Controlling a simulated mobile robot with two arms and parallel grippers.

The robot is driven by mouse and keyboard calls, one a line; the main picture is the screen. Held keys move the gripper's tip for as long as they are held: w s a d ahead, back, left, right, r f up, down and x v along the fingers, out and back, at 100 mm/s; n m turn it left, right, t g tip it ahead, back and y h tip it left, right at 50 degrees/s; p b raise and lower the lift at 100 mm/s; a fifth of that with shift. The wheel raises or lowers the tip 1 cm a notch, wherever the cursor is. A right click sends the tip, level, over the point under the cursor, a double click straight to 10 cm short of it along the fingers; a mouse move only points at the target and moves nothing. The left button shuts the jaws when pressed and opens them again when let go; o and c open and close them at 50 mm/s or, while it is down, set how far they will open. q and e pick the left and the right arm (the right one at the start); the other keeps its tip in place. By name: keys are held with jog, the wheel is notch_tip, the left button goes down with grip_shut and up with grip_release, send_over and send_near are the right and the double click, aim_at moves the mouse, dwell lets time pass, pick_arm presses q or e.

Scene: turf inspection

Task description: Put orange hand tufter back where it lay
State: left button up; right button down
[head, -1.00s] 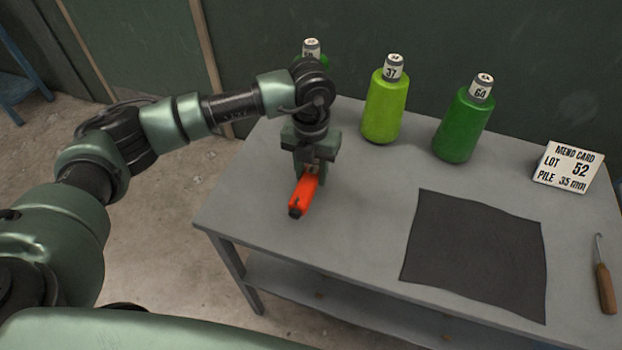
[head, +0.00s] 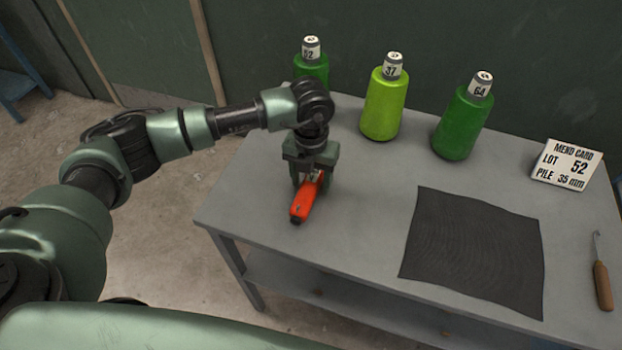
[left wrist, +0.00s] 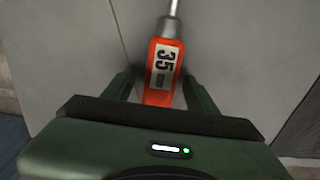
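The orange hand tufter (head: 303,203) is at the left part of the grey table, its dark end toward the front edge. It seems to lie on the tabletop, but I cannot be sure it touches. My left gripper (head: 310,182) points down over its rear part. In the left wrist view the tufter (left wrist: 161,80), with a "35" label and a metal shaft, is between the fingers of the left gripper (left wrist: 160,88). A gap shows beside the left finger; the right finger is very close to the handle. The right gripper is not in view.
Green bottles marked 52 (head: 311,68), 37 (head: 383,105) and 64 (head: 462,125) stand along the back of the table (head: 350,235). A dark mat (head: 475,255), a mend card (head: 567,165) and a wooden-handled hook (head: 602,285) are to the right. Bare tabletop surrounds the tufter.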

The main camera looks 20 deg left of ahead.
aim_at(311, 181)
pick_arm(q)
jog(key=shift+r, duration=0.25)
jog(key=shift+w+r, duration=0.1)
jog(key=shift+r, duration=0.25)
notch_tip(311, 181, up, 11)
jog(key=b, duration=0.3)
